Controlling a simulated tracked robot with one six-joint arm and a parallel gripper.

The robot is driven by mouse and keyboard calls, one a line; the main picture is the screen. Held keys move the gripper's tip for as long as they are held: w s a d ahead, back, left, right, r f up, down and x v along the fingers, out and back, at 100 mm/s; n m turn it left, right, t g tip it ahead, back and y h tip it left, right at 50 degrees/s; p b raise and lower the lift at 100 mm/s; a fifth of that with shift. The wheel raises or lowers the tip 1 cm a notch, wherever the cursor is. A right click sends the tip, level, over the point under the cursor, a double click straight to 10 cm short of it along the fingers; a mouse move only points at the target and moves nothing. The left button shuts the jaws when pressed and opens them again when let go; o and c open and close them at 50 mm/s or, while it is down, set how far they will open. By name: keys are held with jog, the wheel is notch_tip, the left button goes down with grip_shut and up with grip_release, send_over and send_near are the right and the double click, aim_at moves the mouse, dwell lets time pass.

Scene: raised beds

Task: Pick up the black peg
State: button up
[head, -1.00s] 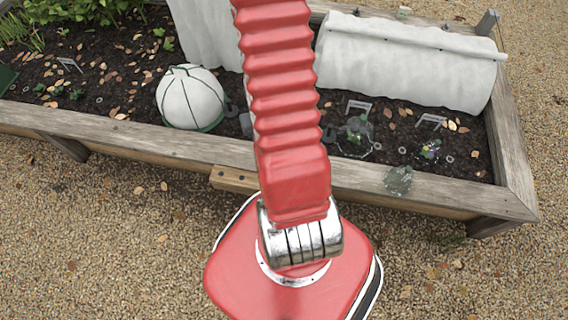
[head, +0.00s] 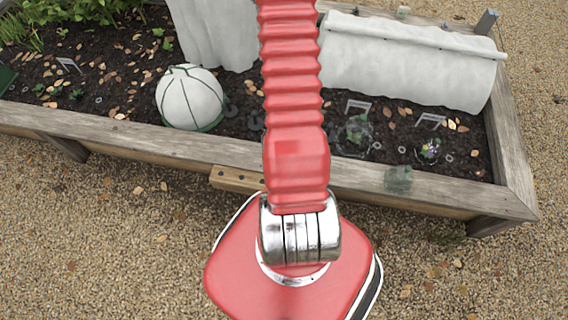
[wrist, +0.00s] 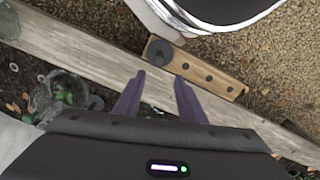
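The black peg (wrist: 158,50) shows in the wrist view as a dark round shape at the left end of a wooden strip with a row of holes (wrist: 208,72). My gripper (wrist: 158,92) is open and empty, its two dark fingers pointing toward the strip. The peg appears just beyond and between the fingertips, apart from them. In the head view the holed strip (head: 232,179) sits at the bed's front edge. Its right end, the peg and my gripper are hidden behind my red arm.
The raised bed's wooden edge (head: 420,190) runs across the front. A white round cloche (head: 190,98), a fleece tunnel (head: 410,62) and clear covers over plants (head: 356,134) stand on the soil. A clear cover (wrist: 60,97) is left of my gripper.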

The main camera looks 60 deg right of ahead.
jog(key=shift+f, duration=4.2)
jog(key=shift+s+a+f, duration=0.1)
jog(key=shift+f, duration=0.55)
jog(key=shift+s+a+f, duration=0.1)
jog(key=shift+f, duration=1.85)
grip_shut()
